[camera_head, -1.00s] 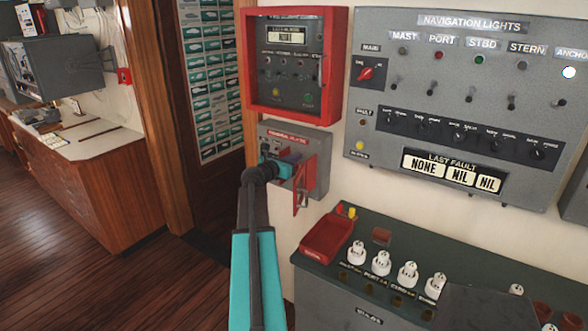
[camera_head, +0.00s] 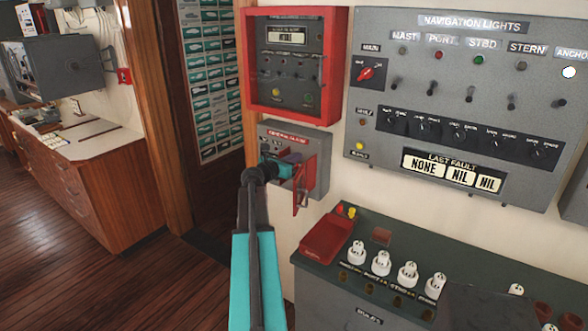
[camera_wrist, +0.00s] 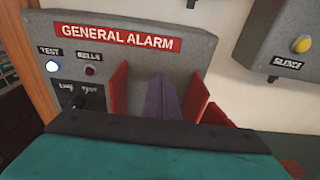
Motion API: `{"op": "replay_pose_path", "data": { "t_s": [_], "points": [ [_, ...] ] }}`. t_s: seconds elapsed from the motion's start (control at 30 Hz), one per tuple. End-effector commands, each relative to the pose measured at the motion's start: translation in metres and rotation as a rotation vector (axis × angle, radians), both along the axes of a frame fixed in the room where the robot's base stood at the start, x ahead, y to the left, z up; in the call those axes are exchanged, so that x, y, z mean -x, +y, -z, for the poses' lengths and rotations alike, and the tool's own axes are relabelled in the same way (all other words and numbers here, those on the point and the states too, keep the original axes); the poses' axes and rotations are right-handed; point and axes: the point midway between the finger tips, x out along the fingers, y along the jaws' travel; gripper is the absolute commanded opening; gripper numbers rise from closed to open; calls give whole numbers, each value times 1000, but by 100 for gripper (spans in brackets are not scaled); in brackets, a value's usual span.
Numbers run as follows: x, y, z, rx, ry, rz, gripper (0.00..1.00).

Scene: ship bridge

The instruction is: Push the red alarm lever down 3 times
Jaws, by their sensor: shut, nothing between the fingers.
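The grey general alarm box (camera_head: 290,135) hangs on the wall under the red-framed panel. It also shows in the wrist view (camera_wrist: 205,48), with its red label across the top. Red side plates (camera_wrist: 118,95) stand out from its face, and a red flap (camera_head: 301,190) hangs at its lower right in the head view. My gripper (camera_head: 293,158) is at the front of the box, its purple fingers shut and empty. In the wrist view the fingers (camera_wrist: 161,92) reach between the red plates. I cannot make out the lever or tell whether the fingers touch it.
A lit test lamp (camera_wrist: 52,66) and a dark bells lamp are left on the box. The navigation lights panel (camera_head: 455,105) is to the right. Below stands a console (camera_head: 340,285) with a red tray (camera_head: 327,238) and white knobs. A wooden doorway is left.

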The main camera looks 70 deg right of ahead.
Motion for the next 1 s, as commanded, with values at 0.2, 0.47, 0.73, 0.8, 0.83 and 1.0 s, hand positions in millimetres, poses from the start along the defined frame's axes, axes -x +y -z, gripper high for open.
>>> {"op": "replay_pose_path", "data": {
  "t_s": [0.2,0.47,0.73,0.8,0.83,1.0],
  "points": [
    [0,0,1,0,0,0,0],
    [0,0,6,0,0,0,0],
    [0,0,12,0,0,0,0],
    [0,0,13,0,0,0,0],
    [0,0,14,0,0,0,0],
    [0,0,17,0,0,0,0]
  ]
}}
